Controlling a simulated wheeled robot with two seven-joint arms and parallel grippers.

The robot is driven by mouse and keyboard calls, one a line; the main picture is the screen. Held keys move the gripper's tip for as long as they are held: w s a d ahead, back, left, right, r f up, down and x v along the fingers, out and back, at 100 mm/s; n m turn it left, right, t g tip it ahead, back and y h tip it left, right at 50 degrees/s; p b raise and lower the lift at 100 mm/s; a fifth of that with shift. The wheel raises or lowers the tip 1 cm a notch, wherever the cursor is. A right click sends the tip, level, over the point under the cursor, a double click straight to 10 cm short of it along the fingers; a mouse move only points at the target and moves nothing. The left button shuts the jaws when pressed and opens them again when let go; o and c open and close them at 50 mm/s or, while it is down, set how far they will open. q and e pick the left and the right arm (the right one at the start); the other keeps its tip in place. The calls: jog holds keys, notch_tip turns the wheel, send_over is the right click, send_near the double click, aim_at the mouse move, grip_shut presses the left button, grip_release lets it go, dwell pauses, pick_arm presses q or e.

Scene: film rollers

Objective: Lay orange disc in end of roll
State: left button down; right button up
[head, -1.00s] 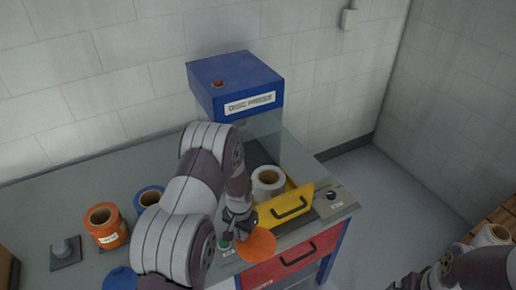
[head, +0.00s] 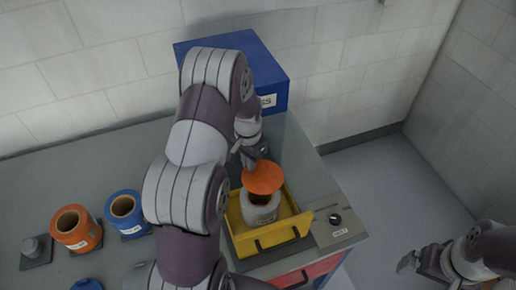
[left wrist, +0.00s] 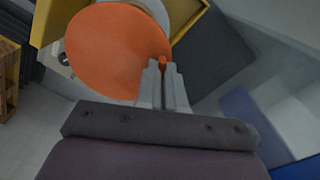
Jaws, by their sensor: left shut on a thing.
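My left gripper (head: 252,163) is shut on the orange disc (head: 263,178), gripping it at its edge. In the head view the disc is above the far part of the grey-white roll (head: 260,210), tilted, with part of the roll's dark core opening showing in front of it. The roll stands upright in the yellow tray (head: 240,239). In the left wrist view the disc (left wrist: 115,50) extends from the gripper tips (left wrist: 163,75) and covers most of the roll (left wrist: 150,10). My right gripper (head: 420,262) is at the lower right, away from the bench; its jaws are unclear.
An orange roll (head: 75,228) and a blue roll (head: 124,212) stand on the bench (head: 30,180) at left.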

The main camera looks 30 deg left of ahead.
aim_at(248, 175)
pick_arm(q)
jog(key=shift+s+f+b, duration=0.9)
jog(key=shift+s+b, duration=0.1)
jog(key=shift+s, duration=0.1)
jog(key=f+b, duration=0.1)
jog(key=f, duration=0.1)
jog(key=w+f+b, duration=0.1)
jog(key=f+b, duration=0.1)
jog(key=shift+w, duration=0.15)
jog(key=shift+f, duration=0.4)
jog(key=shift+s+f+b, duration=0.25)
jog(key=shift+s+b, duration=0.05)
jog(key=shift+b, duration=0.05)
pick_arm(e)
jog(key=f, duration=0.1)
jog(key=s+f, duration=0.1)
jog(key=f, duration=0.3)
jog(key=shift+s+f, duration=0.2)
jog(key=shift+s, duration=0.1)
pick_arm(q)
jog(key=shift+w, duration=0.15)
pick_arm(e)
jog(key=shift+w, duration=0.15)
jog(key=shift+r, duration=0.15)
pick_arm(q)
jog(key=shift+f, duration=0.1)
